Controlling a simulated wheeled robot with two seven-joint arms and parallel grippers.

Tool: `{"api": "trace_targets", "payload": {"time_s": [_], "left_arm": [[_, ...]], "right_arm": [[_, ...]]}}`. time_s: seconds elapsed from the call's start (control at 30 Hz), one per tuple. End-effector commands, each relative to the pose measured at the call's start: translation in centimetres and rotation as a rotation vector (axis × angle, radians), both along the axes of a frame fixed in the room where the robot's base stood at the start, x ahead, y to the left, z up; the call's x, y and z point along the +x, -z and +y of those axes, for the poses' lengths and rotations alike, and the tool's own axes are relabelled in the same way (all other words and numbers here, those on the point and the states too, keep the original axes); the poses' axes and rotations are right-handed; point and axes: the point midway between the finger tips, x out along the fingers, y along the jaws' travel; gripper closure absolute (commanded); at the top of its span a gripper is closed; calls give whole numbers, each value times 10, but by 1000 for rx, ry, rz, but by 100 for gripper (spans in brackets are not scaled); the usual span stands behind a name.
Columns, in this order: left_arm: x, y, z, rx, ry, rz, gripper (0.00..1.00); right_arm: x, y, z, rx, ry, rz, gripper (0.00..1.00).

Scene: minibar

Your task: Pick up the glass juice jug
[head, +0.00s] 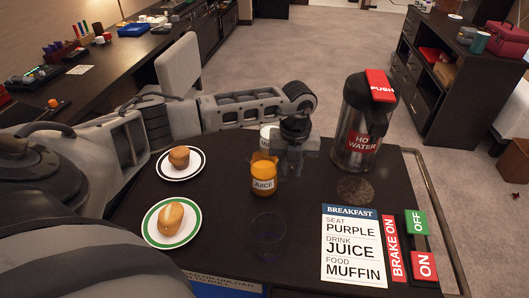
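The glass juice jug (263,178) stands upright on the dark cart top, with orange contents and a "JUICE" label facing me. My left gripper (284,163) reaches in from the left behind the jugs and points down just right of the juice jug, close to its right side. Its fingers are small and partly hidden, so I cannot tell whether they are open, shut or touching the jug. A second, white-labelled jug (267,135) stands behind the juice jug, partly covered by it and my gripper. My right gripper is not in view.
A hot water dispenser (360,120) stands at the right rear. Plates with a muffin (179,157) and a bread roll (171,219) are at left. An empty glass (268,237) stands in front. A breakfast card (352,246) and brake buttons (424,264) lie at right.

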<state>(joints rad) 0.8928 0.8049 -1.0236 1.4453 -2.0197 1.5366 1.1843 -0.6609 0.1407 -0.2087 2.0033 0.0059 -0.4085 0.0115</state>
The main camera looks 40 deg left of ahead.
Motion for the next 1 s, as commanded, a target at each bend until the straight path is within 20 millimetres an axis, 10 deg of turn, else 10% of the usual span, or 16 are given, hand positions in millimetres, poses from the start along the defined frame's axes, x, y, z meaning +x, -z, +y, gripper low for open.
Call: {"api": "trace_targets", "payload": {"time_s": [1.0], "left_arm": [[0, 25, -2, -7, 3, -4, 100]], "right_arm": [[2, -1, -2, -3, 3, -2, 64]]}}
